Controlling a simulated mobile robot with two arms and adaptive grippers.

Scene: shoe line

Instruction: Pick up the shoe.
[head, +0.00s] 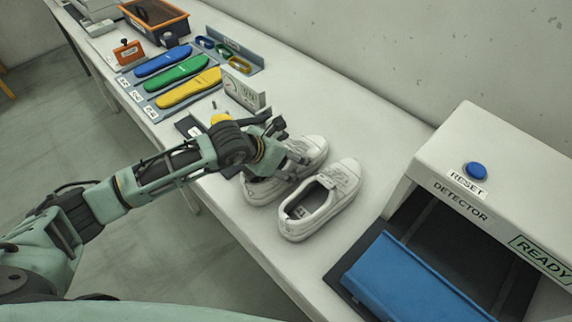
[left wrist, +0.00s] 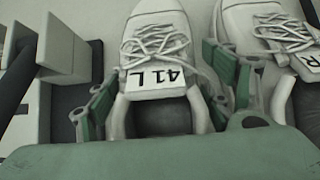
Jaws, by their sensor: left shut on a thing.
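A white left shoe (head: 311,151), with laces, lies on the workbench under my left gripper (head: 284,150). In the left wrist view this shoe (left wrist: 158,50) has a tongue marked 41 L and sits between the fingers of my left gripper (left wrist: 160,98). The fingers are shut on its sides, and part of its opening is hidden. Its mate, a white right shoe (head: 318,205), lies close beside it on the detector side. The mate also shows at the right edge of the left wrist view (left wrist: 262,22). My right gripper is not in view.
A detector (head: 470,160) with a blue reset button and a READY display stands at the right, a blue tray (head: 410,285) at its mouth. Blue, green and yellow insoles (head: 188,87) and a gauge (head: 243,90) are behind the shoes. The workbench (head: 390,135) is clear near the wall.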

